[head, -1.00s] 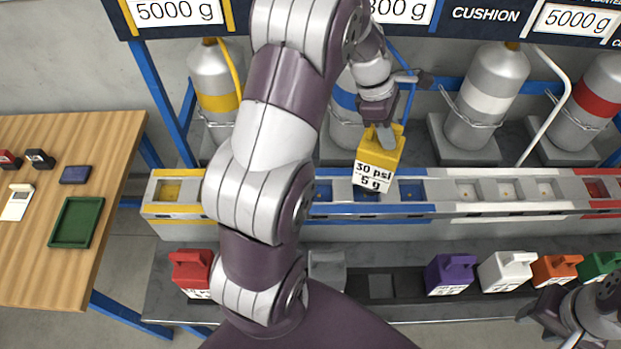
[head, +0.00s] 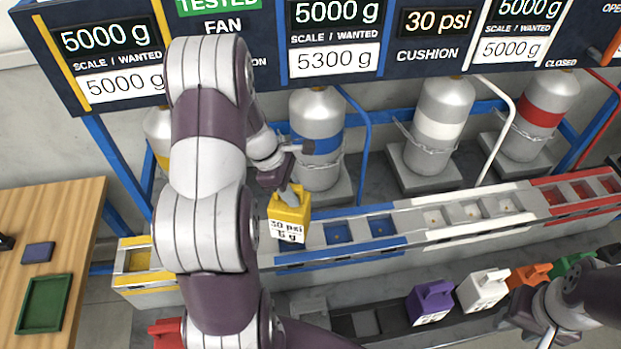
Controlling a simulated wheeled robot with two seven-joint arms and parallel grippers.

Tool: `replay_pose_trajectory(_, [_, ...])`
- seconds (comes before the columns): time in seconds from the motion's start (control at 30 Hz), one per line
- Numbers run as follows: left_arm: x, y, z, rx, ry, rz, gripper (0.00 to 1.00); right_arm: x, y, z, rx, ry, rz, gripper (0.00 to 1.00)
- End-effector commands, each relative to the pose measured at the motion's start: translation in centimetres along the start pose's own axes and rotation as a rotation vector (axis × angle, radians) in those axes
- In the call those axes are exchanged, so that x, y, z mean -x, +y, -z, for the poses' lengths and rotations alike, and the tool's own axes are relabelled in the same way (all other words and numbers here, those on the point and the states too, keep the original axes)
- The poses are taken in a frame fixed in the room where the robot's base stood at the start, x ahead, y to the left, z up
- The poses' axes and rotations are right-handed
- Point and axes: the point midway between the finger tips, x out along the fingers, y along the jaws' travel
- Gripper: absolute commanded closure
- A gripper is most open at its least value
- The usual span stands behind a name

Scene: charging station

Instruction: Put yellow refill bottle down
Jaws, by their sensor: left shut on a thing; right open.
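The yellow refill bottle (head: 288,214) has a white label reading "30 psi" and a gram figure. My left gripper (head: 288,195) is shut on its top. The bottle hangs in front of the blue-trimmed slots (head: 338,232) of the long rail; I cannot tell whether it touches the rail. My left arm hides the rail between the yellow-trimmed slot (head: 138,260) and the blue section. My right gripper (head: 530,322) is open at the lower right, near the front shelf.
A purple bottle (head: 430,302), a white bottle (head: 483,290), an orange bottle (head: 530,276) and a red bottle (head: 167,333) stand on the front shelf. Large cylinders stand behind the rail, including a blue-banded one (head: 317,140). A wooden table (head: 75,215) holds a green tray (head: 44,303).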

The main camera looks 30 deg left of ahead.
Motion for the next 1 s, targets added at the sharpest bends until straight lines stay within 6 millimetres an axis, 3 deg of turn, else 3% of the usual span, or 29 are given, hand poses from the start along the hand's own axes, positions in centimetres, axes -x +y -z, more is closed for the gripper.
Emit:
replay_pose_trajectory(0.1, [-0.4,-0.1,0.5,0.000,-0.002,0.001,1.00,0.4,0.0,0.0,0.000,0.000,0.000,0.57])
replay_pose_trajectory(0.33, [-3.4,-0.1,1.8,0.000,-0.001,0.000,1.00,1.3,0.0,0.1,0.000,0.000,0.000,0.57])
replay_pose_trajectory(0.73, [-4.1,-0.1,2.1,-0.002,0.000,-0.002,1.00,0.9,0.0,0.1,0.000,0.000,0.000,0.57])
replay_pose_trajectory(0.77, [-4.1,-0.1,2.1,-0.001,0.000,0.000,0.70,0.9,0.0,0.1,0.000,0.000,0.000,0.57])
replay_pose_trajectory(0.8, [-4.1,-0.1,2.0,-0.001,0.000,0.000,0.57,0.9,0.0,0.1,0.000,0.000,0.000,0.57])
replay_pose_trajectory(0.83, [-4.1,-0.1,2.0,-0.001,0.000,0.001,0.51,0.9,0.0,0.1,0.000,0.000,0.000,0.57])
replay_pose_trajectory(1.0, [-4.1,-0.1,2.0,-0.001,0.000,0.001,0.51,0.9,0.0,0.1,0.000,0.000,0.000,0.57])
